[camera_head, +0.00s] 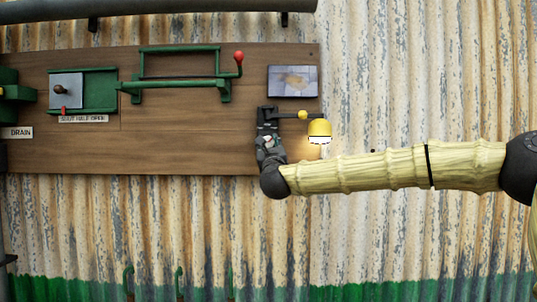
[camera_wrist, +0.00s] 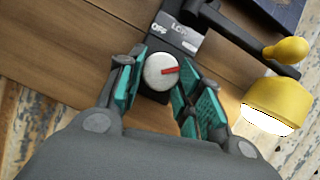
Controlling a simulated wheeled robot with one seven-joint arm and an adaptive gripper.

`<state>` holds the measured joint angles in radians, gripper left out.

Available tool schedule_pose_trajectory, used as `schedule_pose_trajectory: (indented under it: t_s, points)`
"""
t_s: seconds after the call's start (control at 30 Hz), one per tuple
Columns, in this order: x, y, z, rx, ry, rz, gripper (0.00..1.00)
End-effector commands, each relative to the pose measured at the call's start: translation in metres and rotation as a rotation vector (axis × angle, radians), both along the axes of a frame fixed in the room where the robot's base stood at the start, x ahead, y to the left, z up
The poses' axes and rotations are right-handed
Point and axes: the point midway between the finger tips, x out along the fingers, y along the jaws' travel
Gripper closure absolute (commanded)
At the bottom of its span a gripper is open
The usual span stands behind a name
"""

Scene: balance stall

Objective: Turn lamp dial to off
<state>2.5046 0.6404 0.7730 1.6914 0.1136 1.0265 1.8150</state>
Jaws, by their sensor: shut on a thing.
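The lamp dial (camera_wrist: 157,74) is a round silver knob with a red pointer, on a dark block on the wooden board. The pointer aims right in the wrist view, away from the OFF mark (camera_wrist: 160,29) at the block's upper left. My gripper (camera_wrist: 158,80) has a teal-padded finger on each side of the dial and is shut on it. The yellow lamp (camera_wrist: 272,98) is right of the dial and its lower opening glows. It also shows in the head view (camera_head: 319,128). In the head view my gripper (camera_head: 267,135) hides the dial.
The wooden board (camera_head: 200,148) hangs on a corrugated wall (camera_head: 400,70). A picture plate (camera_head: 292,81) is above the lamp. A green bracket with a red-knobbed lever (camera_head: 238,62) and a green slide box (camera_head: 98,90) are left of my gripper.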

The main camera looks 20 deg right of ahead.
Motion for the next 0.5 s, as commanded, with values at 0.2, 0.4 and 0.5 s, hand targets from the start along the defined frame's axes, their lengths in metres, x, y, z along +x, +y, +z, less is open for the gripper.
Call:
schedule_pose_trajectory:
  t_s: [0.2,0.4,0.5]
  points:
    - [-0.0012,-0.0038,-0.0026,-0.192,0.053,-0.002,0.88]
    - [-0.0017,-0.0053,0.0007,-0.375,0.106,-0.002,0.88]
    - [-0.0019,-0.0058,0.0023,-0.467,0.132,-0.001,0.88]
